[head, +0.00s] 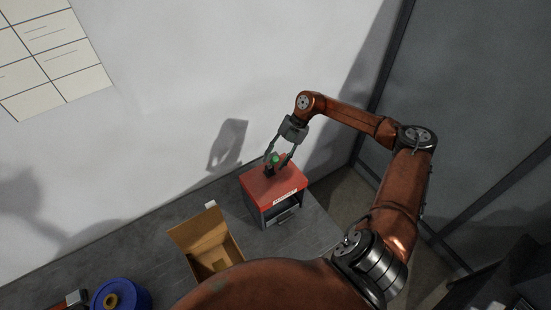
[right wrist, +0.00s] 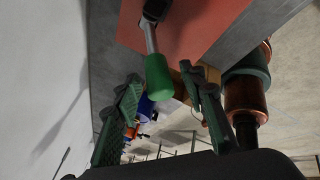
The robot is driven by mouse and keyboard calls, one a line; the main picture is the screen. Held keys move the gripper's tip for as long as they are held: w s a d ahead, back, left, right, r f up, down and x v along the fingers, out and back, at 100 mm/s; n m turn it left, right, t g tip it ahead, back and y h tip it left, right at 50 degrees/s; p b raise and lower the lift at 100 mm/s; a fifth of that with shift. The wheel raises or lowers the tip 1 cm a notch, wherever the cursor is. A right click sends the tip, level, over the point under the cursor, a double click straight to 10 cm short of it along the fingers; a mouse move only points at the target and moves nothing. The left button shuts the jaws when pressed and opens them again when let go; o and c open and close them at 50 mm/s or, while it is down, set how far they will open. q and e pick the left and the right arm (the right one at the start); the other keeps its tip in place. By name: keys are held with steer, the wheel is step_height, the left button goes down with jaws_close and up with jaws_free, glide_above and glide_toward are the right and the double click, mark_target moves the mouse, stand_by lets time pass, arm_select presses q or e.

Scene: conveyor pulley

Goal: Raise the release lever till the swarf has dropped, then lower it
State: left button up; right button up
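A box with a red top (head: 260,185) and grey, open-fronted sides stands on the grey bench against the wall. The release lever (head: 275,159), with a green grip on a dark mount, is on its top. In the right wrist view the lever shows as a metal rod with a green handle (right wrist: 158,78). My right gripper (head: 278,160) is open above the red top, its fingers on either side of the green grip. In the right wrist view the fingers look apart from the handle. I cannot make out any swarf. My left gripper is not in view.
An open cardboard box (head: 185,239) stands left of the red-topped box. A blue spool (head: 132,291) is at the lower left of the bench. The white wall (head: 180,80) is close behind the red-topped box. Bare bench (head: 318,232) shows to its right.

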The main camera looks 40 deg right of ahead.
steer(key=c, duration=0.8)
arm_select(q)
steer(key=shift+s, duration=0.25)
arm_select(e)
jaws_close()
